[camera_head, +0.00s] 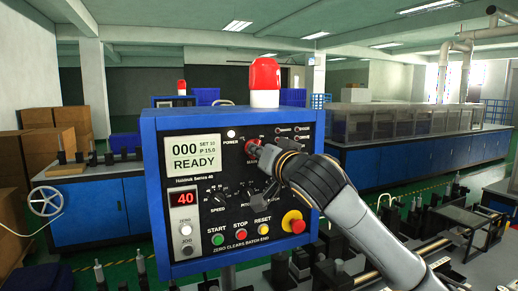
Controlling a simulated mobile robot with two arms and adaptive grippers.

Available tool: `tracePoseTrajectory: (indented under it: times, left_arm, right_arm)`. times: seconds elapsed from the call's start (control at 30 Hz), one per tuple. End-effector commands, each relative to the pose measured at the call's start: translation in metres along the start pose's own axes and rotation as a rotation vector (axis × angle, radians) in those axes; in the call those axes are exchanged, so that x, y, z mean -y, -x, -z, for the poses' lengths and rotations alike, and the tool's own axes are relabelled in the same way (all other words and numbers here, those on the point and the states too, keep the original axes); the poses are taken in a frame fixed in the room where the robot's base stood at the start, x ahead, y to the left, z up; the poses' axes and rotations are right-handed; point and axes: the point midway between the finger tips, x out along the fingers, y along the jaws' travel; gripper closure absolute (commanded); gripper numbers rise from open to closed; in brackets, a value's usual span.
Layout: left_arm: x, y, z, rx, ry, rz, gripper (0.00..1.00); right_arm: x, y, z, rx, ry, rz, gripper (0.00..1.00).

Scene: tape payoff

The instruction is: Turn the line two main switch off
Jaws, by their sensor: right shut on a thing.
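The blue control box (160,215) stands in front of me in the head view, with a black panel on its face. The red main switch knob (251,146) is at the upper middle of the panel, right of the power lamp (231,134). My right gripper (259,152) reaches in from the lower right and is shut on the red knob. The gripper hides part of the knob and its lettering, so I cannot tell its exact turn. The display (194,154) reads 000 READY. My left gripper is not in view.
Below are the speed dial (217,199), green start (218,239), red stop (240,236) and yellow reset (263,230) buttons, and a red emergency button (293,222). A red beacon (264,76) sits on top. A second blue machine (107,208) stands behind left.

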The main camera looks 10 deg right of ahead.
Motion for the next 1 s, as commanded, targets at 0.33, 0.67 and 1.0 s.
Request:
tracePoseTrajectory:
  times: [0.33, 0.67, 1.0]
  left_arm:
    - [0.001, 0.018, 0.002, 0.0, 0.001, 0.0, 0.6]
    - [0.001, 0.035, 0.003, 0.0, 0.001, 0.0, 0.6]
    - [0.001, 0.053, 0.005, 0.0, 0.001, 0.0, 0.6]
  right_arm:
    - [0.001, 0.0, 0.001, 0.003, 0.328, -0.001, 1.0]
    - [0.001, 0.0, 0.001, 0.004, 0.643, 0.0, 1.0]
    - [0.0, 0.0, 0.001, 0.004, 0.946, -0.001, 1.0]
